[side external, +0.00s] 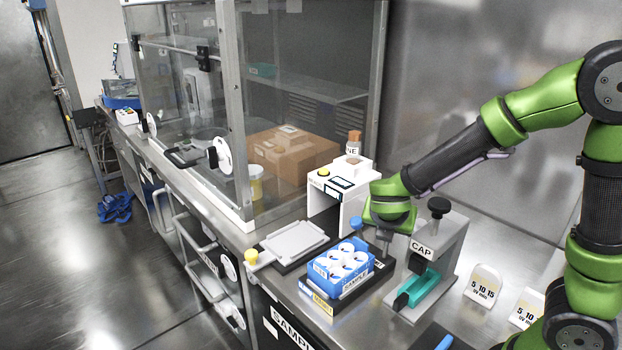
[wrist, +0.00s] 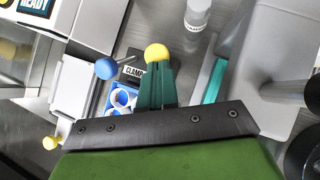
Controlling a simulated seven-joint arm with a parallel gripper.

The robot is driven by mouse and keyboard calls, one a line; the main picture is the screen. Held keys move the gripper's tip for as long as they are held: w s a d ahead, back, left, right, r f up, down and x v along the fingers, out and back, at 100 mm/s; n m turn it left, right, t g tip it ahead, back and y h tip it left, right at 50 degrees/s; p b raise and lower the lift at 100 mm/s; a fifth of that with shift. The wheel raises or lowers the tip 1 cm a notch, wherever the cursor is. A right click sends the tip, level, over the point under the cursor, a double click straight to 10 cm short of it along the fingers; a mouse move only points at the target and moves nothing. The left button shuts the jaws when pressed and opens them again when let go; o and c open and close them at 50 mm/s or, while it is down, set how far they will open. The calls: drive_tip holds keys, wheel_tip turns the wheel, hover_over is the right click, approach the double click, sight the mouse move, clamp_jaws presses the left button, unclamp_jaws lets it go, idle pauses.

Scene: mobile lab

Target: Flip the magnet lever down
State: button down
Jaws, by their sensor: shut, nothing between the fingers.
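My gripper (wrist: 157,66) is shut and empty, with its dark green fingers together. It points down behind the blue rack in the side external view (side external: 384,250). A yellow ball knob (wrist: 157,53) sits right at the fingertips in the wrist view; I cannot tell whether they touch. A blue ball knob (wrist: 106,68) on a thin rod stands to its left, near a label reading "CLAMP"; it also shows in the side view (side external: 356,223). Another yellow knob (side external: 251,256) sticks out at the tray's left end. I cannot read which lever is the magnet's.
The blue rack (side external: 345,287) with white-rimmed tubes stands in front of my gripper. A pale tray (side external: 295,241) lies left of it. The grey CAP stand (side external: 447,245) rises close on the right. A white device (side external: 330,215) stands behind. Small white cards (side external: 483,286) stand far right.

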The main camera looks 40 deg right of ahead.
drive_tip(key=shift+d+r, duration=0.2)
drive_tip(key=shift+d, duration=1.15)
drive_tip(key=d+v, duration=0.1)
drive_tip(key=v, duration=1.2)
drive_tip(key=shift+s+d+r, duration=0.3)
drive_tip(key=shift+s+r, duration=0.1)
